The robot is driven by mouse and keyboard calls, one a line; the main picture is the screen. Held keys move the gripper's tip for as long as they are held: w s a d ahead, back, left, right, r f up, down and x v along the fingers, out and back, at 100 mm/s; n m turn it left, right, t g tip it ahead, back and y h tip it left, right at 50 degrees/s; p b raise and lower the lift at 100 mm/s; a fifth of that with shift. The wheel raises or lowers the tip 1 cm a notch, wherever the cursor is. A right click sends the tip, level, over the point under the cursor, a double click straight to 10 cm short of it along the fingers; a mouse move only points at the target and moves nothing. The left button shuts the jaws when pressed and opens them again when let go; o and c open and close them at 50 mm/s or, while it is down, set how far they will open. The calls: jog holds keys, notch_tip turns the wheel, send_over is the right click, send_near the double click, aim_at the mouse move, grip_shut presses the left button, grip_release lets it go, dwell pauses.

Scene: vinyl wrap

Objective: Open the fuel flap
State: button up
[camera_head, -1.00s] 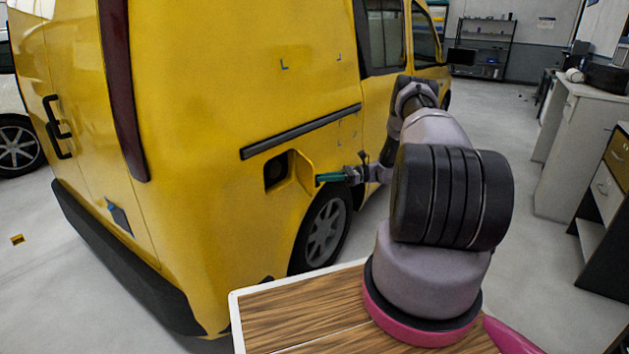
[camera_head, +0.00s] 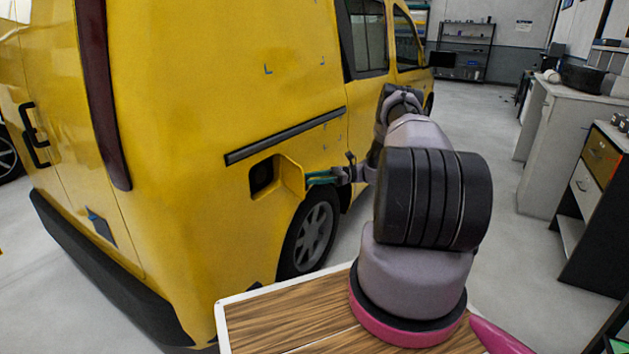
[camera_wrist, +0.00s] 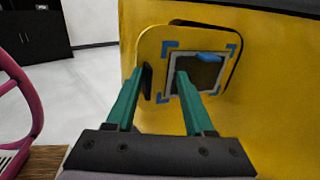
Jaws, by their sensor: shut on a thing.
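The yellow fuel flap (camera_head: 292,178) stands swung out from the van's side, right of the dark fuel opening (camera_head: 262,175). In the wrist view the flap (camera_wrist: 154,42) fills the middle, with blue corner marks and a dark square with a blue piece. My gripper (camera_head: 309,179) reaches the flap's outer edge from the right. In the wrist view my gripper's teal fingers (camera_wrist: 161,72) are apart, with the flap's near edge between them; it is shut on the flap. The exact contact at the fingertips is partly hidden.
The yellow van (camera_head: 210,120) fills the left, with its rear wheel (camera_head: 312,238) below the flap and a black side rail (camera_head: 285,137) above. A wooden tabletop (camera_head: 270,325) is at the bottom. Cabinets (camera_head: 585,190) stand right; grey floor (camera_head: 480,150) is clear between.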

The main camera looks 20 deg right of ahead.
jog(key=shift+s+d, duration=0.15)
jog(key=shift+d, duration=0.05)
dwell(0.4)
jog(key=s+d, duration=0.1)
jog(key=d, duration=0.9)
jog(key=shift+s+d, duration=0.3)
